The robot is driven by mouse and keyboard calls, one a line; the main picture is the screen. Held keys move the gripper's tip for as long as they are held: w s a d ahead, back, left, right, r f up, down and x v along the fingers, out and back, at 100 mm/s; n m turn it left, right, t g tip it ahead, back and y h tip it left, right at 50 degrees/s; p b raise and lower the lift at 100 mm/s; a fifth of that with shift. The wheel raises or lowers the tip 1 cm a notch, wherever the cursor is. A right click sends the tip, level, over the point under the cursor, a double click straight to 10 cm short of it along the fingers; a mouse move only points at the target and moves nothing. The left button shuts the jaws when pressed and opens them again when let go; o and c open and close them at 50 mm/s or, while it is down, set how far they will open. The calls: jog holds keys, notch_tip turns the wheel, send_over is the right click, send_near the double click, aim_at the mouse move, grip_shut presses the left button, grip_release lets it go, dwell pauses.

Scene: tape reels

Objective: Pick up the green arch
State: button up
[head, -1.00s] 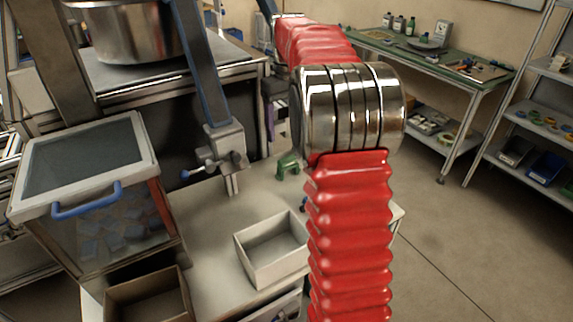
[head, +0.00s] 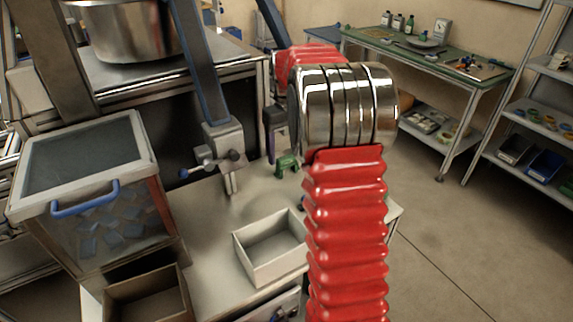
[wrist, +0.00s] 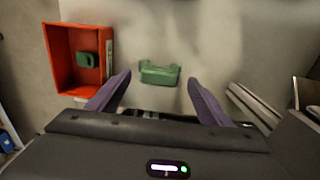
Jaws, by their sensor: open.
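The green arch (wrist: 159,73) lies on the pale worktop in the wrist view, ahead of my gripper and roughly centred between its fingers. It also shows in the head view (head: 286,165), partly beside my red arm sleeve. My gripper (wrist: 160,77) has its two purple fingers spread wide with nothing between them but the view of the arch. In the head view, a purple part of my gripper (head: 276,135) shows just behind and above the arch. I cannot tell the exact height of the fingers above the worktop.
A red open box (wrist: 62,82) with another green piece (wrist: 87,60) in it lies left of the arch in the wrist view. An empty pale tray (head: 270,270) stands in front of it in the head view. A clamp (head: 222,155) stands to the left.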

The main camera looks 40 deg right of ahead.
aim_at(287, 157)
jog(key=shift+w+f, duration=0.1)
jog(key=shift+f, duration=2.55)
jog(key=shift+c, duration=0.6)
jog(key=c, duration=0.7)
jog(key=shift+r, duration=0.1)
notch_tip(287, 157, up, 10)
